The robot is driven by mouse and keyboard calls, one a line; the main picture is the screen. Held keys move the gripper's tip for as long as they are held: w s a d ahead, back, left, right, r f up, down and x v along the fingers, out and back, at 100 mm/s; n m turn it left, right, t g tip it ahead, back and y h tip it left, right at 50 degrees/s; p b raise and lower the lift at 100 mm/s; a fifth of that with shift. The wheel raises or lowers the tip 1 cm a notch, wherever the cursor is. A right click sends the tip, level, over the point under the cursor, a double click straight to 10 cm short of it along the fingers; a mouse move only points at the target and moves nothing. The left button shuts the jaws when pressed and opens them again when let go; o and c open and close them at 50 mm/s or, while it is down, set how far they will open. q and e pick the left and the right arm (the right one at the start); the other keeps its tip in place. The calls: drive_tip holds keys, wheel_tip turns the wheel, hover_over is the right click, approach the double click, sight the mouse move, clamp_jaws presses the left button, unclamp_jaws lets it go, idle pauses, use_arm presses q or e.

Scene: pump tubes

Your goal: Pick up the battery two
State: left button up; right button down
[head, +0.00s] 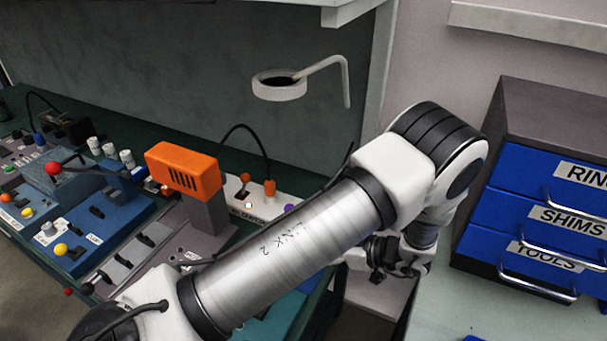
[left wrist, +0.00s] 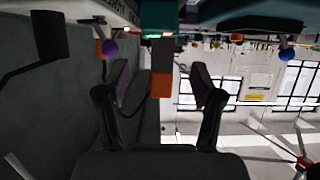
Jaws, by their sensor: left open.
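I cannot make out anything clearly marked as battery two in either view. My left arm crosses the head view from the lower left, and dark parts at its far end (head: 385,262) show beside the bench's right end. In the left wrist view my left gripper (left wrist: 160,78) is open, its two dark fingers spread apart. An orange block (left wrist: 161,84) shows between the fingers but appears to lie beyond them, and I see nothing held. My right gripper is in neither view.
A green bench holds blue control boxes (head: 95,215), several white cylinders (head: 110,150) and an orange-headed device (head: 185,167). A white panel (head: 265,205) with a cable stands behind my arm. Blue drawers (head: 530,225) stand at the right. A ring-shaped holder (head: 279,92) juts out above.

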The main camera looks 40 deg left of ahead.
use_arm(q)
wheel_tip(320, 180, down, 3)
drive_tip(key=shift+a+b, duration=0.15)
drive_tip(key=shift+b, duration=0.55)
drive_tip(key=shift+s+a, duration=0.1)
drive_tip(key=shift+a, duration=0.15)
drive_tip(key=p+x, duration=0.2)
drive_tip(key=x, duration=0.4)
drive_tip(key=shift+a+f, duration=0.15)
drive_tip(key=shift+a, duration=0.05)
drive_tip(key=shift+a+f, duration=0.2)
drive_tip(key=shift+a, duration=0.05)
drive_tip(key=c, duration=1.1)
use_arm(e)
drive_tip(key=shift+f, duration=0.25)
use_arm(q)
drive_tip(key=shift+r, duration=0.15)
drive_tip(key=shift+c, duration=0.2)
